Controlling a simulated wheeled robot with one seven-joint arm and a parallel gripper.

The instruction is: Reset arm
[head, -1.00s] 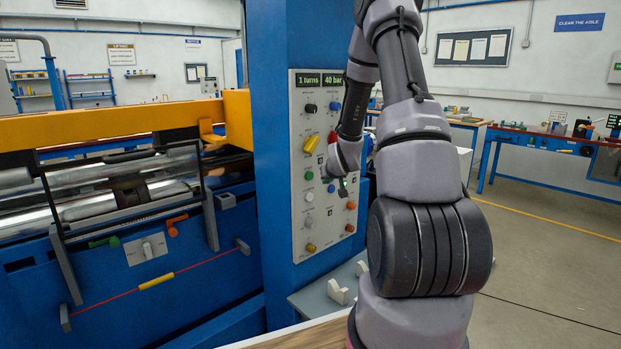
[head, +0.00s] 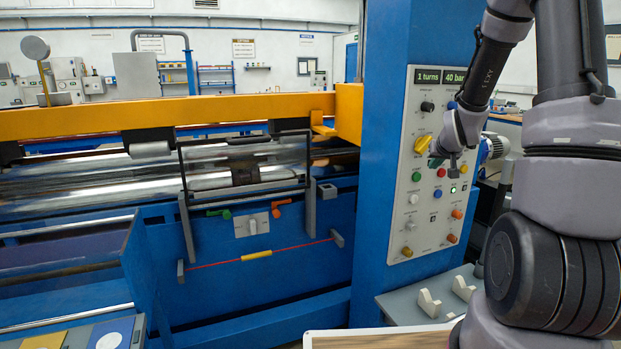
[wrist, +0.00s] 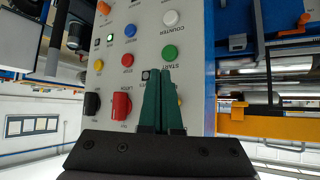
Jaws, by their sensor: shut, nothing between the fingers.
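My gripper (head: 438,160) is in front of the upper half of the grey control panel (head: 396,232) on the blue column. In the wrist view its dark green fingers (wrist: 164,75) lie together, shut and empty. They point at the panel near the green START button (wrist: 169,53) and the red STOP button (wrist: 127,60). A red knob (wrist: 121,106) and a black knob (wrist: 92,104) show beside the fingers. A yellow knob is partly hidden behind them. I cannot tell whether the fingertips touch the panel. In the head view the display (head: 438,77) reads 1 turns and 40 bar.
The blue winder with its yellow beam (head: 200,108) and clear guard (head: 245,165) stands left of the column. A red cord (head: 215,264) runs along its front. A grey shelf with white cradles (head: 428,303) lies below the panel. A wooden tabletop (head: 385,340) is at the bottom.

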